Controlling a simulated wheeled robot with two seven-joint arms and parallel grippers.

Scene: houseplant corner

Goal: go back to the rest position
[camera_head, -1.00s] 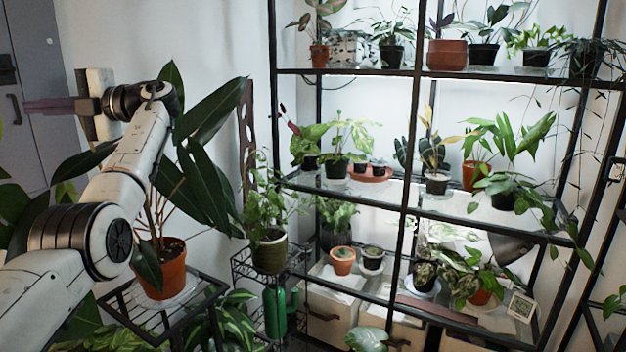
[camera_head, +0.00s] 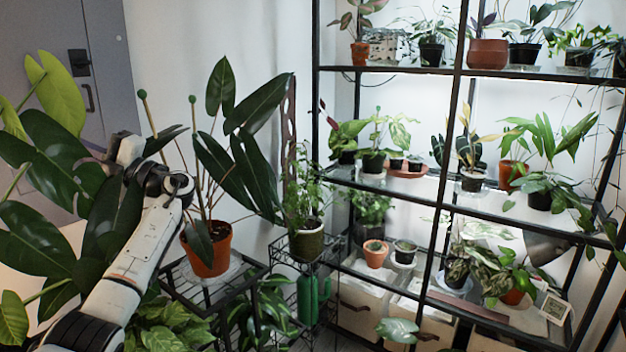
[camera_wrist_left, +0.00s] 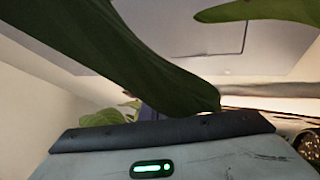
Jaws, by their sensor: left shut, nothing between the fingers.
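My left arm comes in from the lower left of the head view, with its white forearm rising to a dark wrist joint. My left gripper (camera_head: 98,155) is a grey block pointing left, among big dark green leaves (camera_head: 60,165). It is shut and empty. The leaves partly hide its fingers. In the left wrist view a long dark green leaf (camera_wrist_left: 130,60) crosses close in front of the camera, above the pale wrist housing with its green light. I cannot tell whether the leaf touches the gripper. My right gripper is not in view.
A tall plant in a terracotta pot (camera_head: 207,250) stands on a black wire stand (camera_head: 215,295) just right of my arm. A black shelf rack (camera_head: 455,205) full of potted plants fills the right. A grey door (camera_head: 100,50) is behind at the left.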

